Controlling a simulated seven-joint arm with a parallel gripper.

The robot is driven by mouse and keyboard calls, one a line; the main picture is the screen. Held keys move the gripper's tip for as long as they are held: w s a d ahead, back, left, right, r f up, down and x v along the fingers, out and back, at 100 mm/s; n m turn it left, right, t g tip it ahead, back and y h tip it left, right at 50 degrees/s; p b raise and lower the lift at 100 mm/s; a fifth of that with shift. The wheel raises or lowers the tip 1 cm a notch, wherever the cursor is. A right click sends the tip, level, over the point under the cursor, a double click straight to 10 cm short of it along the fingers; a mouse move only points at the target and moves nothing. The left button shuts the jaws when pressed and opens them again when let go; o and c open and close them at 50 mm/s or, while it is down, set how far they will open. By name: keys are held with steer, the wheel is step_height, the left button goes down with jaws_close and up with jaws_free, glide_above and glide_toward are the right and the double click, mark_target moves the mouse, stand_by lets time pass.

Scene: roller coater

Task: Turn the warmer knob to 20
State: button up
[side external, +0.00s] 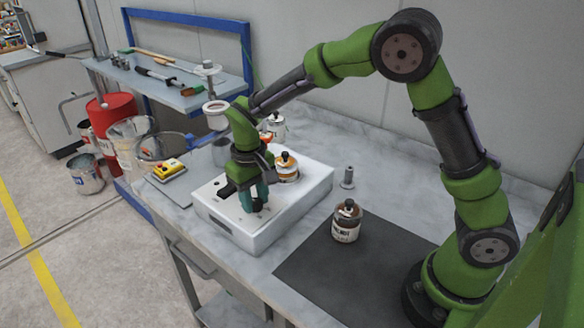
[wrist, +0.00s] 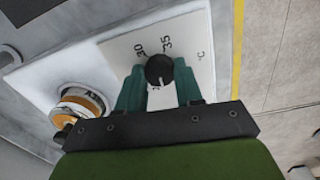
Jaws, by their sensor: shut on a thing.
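The warmer (side external: 218,221) is a white box on the bench, with a dial plate that also shows in the wrist view (wrist: 200,45). Its black knob (wrist: 159,69) sits between the two teal fingers of my gripper (wrist: 159,88), which is shut on it. The printed marks 30, 35 and °C are visible beside the knob. A white pointer line on the knob faces the gripper side, close to a partly hidden number starting with 2. In the side view my gripper (side external: 255,197) points down over the warmer's front part.
A jar with an orange band (side external: 287,170) stands on the warmer beside my gripper. Another jar (side external: 346,224) stands on the dark mat (side external: 325,267). A small metal part (side external: 347,177) and a yellow control box (side external: 168,169) stand on the bench.

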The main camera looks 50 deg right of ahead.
steer(key=m, duration=0.4)
steer(key=shift+m, duration=0.4)
stand_by(0.4)
steer(key=o, duration=1)
steer(key=shift+o, duration=0.2)
step_height(320, 180, up, 17)
steer(key=shift+w+a, duration=0.15)
steer(key=shift+a, duration=0.05)
steer(key=shift+w, duration=0.1)
